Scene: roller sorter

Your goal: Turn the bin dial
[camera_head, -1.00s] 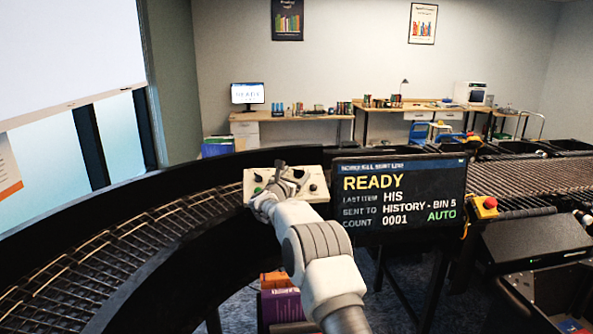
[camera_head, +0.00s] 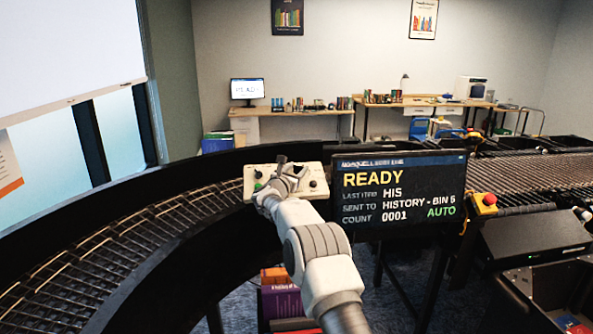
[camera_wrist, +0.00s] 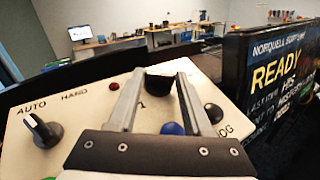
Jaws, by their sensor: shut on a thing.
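The cream control panel (camera_head: 318,171) stands left of the display screen. My gripper (camera_head: 281,172) is over it and hides much of its face. In the wrist view my gripper (camera_wrist: 160,88) is shut on a black dial (camera_wrist: 160,80) near the panel's far edge, one finger on each side. The dial's pointer and most of its label are hidden, so I cannot read its setting. A separate black selector knob (camera_wrist: 42,128) with a white mark sits at the left, by the words AUTO and HAND.
A red indicator (camera_wrist: 114,86), a blue button (camera_wrist: 172,128) and a dark knob (camera_wrist: 213,113) sit close to my fingers. The display screen (camera_head: 400,190) reads READY, HISTORY - BIN 5 and AUTO. A curved roller conveyor (camera_head: 110,245) runs at the left. A red stop button (camera_head: 489,199) is at the right.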

